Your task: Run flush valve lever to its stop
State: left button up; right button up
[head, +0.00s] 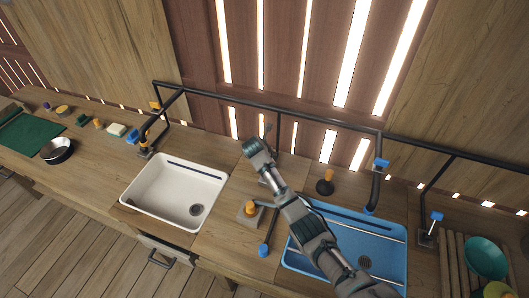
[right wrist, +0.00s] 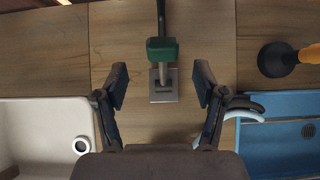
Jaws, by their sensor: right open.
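A lever with a dark green grip (right wrist: 162,49) rises from a grey square base plate (right wrist: 163,94) on the wooden counter in the right wrist view. It appears to be the flush valve lever, though no label shows. My right gripper (right wrist: 160,84) is open, with its two fingers apart to the left and right of the lever and its base. No contact with the fingers shows. In the head view my right gripper (head: 255,148) is over the counter behind the two sinks, and my arm hides most of the lever. My left gripper is not in view.
A white sink (head: 150,190) lies left and a blue sink (head: 395,262) right. A blue-tipped lever (head: 263,248) sits between them. A plunger (head: 325,184) stands behind the blue sink. A black pipe rail (head: 230,97) runs along the wall.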

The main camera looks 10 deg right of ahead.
jog(key=v, duration=0.4)
jog(key=shift+a, duration=0.1)
jog(key=shift+w+r, duration=0.1)
